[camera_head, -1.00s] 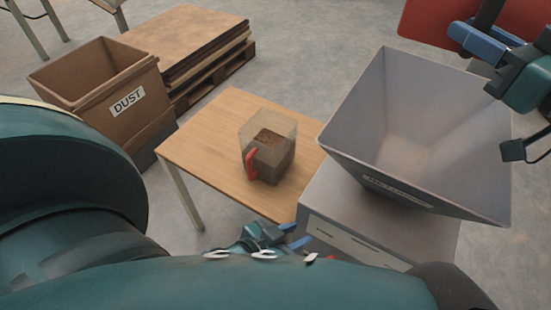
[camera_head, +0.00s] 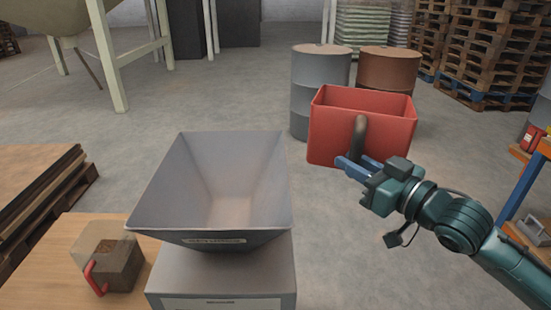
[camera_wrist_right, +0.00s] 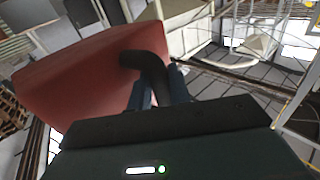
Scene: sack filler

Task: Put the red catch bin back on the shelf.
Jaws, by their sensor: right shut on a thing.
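The red catch bin (camera_head: 328,138) is held up in the air in the head view, right of the grey hopper, with its open top upward. My right gripper (camera_head: 353,165) is shut on the bin's dark curved handle (camera_head: 360,138). In the right wrist view the red bin (camera_wrist_right: 85,75) fills the left side, and the dark handle (camera_wrist_right: 150,68) runs down between the fingers (camera_wrist_right: 158,92). An orange and blue rack (camera_head: 525,185), which may be the shelf, shows only in part at the right edge. My left gripper is not in the current views.
The grey hopper (camera_head: 160,190) stands on a grey cabinet (camera_head: 225,275). Two drums (camera_head: 312,80) stand behind the bin, and pallets (camera_head: 480,60) are stacked at the back right. Floor lies open between hopper and rack.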

